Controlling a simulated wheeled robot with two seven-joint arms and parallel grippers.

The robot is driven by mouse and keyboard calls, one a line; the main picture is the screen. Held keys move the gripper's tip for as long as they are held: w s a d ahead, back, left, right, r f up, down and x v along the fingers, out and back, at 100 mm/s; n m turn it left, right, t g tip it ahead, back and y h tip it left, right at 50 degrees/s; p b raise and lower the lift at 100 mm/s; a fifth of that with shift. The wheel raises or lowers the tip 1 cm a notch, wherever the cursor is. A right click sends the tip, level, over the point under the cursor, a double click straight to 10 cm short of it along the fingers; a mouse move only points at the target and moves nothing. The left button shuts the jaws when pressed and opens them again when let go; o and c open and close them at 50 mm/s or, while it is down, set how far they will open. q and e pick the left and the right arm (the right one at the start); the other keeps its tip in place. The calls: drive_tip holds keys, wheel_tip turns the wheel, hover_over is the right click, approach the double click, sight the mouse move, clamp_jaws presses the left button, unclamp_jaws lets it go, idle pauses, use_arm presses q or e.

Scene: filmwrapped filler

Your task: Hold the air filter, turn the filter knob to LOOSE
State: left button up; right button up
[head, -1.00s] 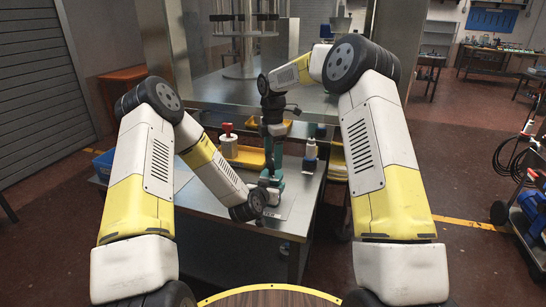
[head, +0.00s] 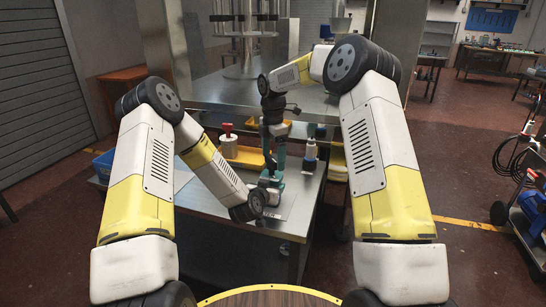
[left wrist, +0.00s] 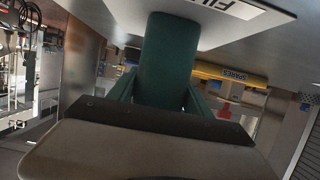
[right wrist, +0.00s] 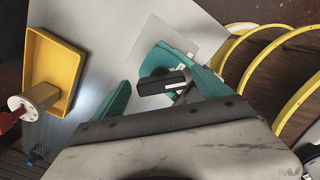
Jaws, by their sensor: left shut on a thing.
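The air filter is a dark green cylindrical body (left wrist: 167,62) on a plate with large black lettering (left wrist: 240,8). My left gripper (left wrist: 160,92) is shut on its body, with a finger at each side. My right gripper (right wrist: 160,90) is open above the filter and points down. Its fingers are apart, and the black knob (right wrist: 163,82) with a pale mark shows between and beyond them. I cannot tell whether a finger touches the knob. In the head view my right gripper (head: 274,165) stands over the filter at the table's right part. The knob's label is not readable.
A yellow tray (head: 246,157) lies behind the filter, with a red-topped white part (head: 228,140) at its left. A blue bin (head: 103,163) is at the table's left. The table front (head: 190,200) has bare room.

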sight(273, 157)
wheel_tip(273, 157, up, 12)
idle(0.6)
use_arm(q)
drive_tip(key=o, duration=1.7)
drive_tip(key=shift+o, duration=0.2)
